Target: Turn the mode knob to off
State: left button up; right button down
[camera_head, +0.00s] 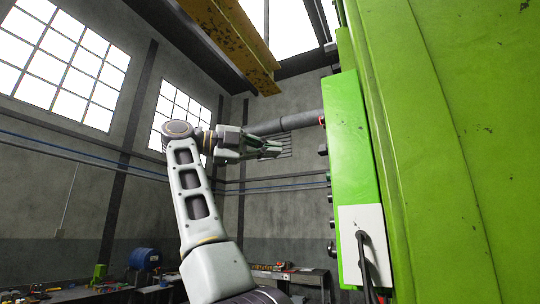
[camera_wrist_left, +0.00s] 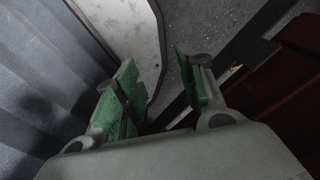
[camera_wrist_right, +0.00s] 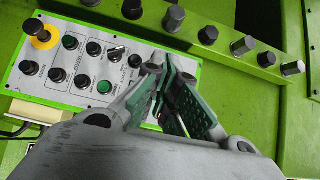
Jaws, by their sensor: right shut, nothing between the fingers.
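The control panel (camera_wrist_right: 60,72) is a pale plate in a green frame, seen in the right wrist view. It carries several dark knobs and buttons, a green button (camera_wrist_right: 104,87) and a yellow-based knob (camera_wrist_right: 40,36). A selector with a light lever (camera_wrist_right: 116,52) sits near its upper right part. The labels are too small to read, so I cannot tell which is the mode knob. My right gripper (camera_wrist_right: 166,68) is shut and empty over the panel's right end, close to a dark knob (camera_wrist_right: 135,61). It also shows in the head view (camera_head: 277,149). My left gripper (camera_wrist_left: 160,75) is open and empty.
The green press (camera_head: 430,150) fills the right of the head view. A workbench (camera_head: 305,271) stands at the back. A dark-red object (camera_wrist_left: 295,85) lies near my left gripper.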

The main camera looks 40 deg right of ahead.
aim_at(323, 149)
pick_arm(q)
jog(key=shift+s+f+b, duration=0.15)
jog(key=shift+f+b, duration=1.35)
pick_arm(e)
jog(key=s+d, duration=0.3)
jog(key=s, duration=0.5)
jog(key=shift+s+d+r, duration=0.15)
jog(key=shift+s+d, duration=0.15)
jog(key=shift+d, duration=0.1)
pick_arm(q)
jog(key=shift+r+p, duration=0.3)
jog(key=shift+r, duration=0.05)
pick_arm(e)
jog(key=shift+w+d, duration=0.1)
jog(key=shift+w, duration=0.2)
dwell(0.7)
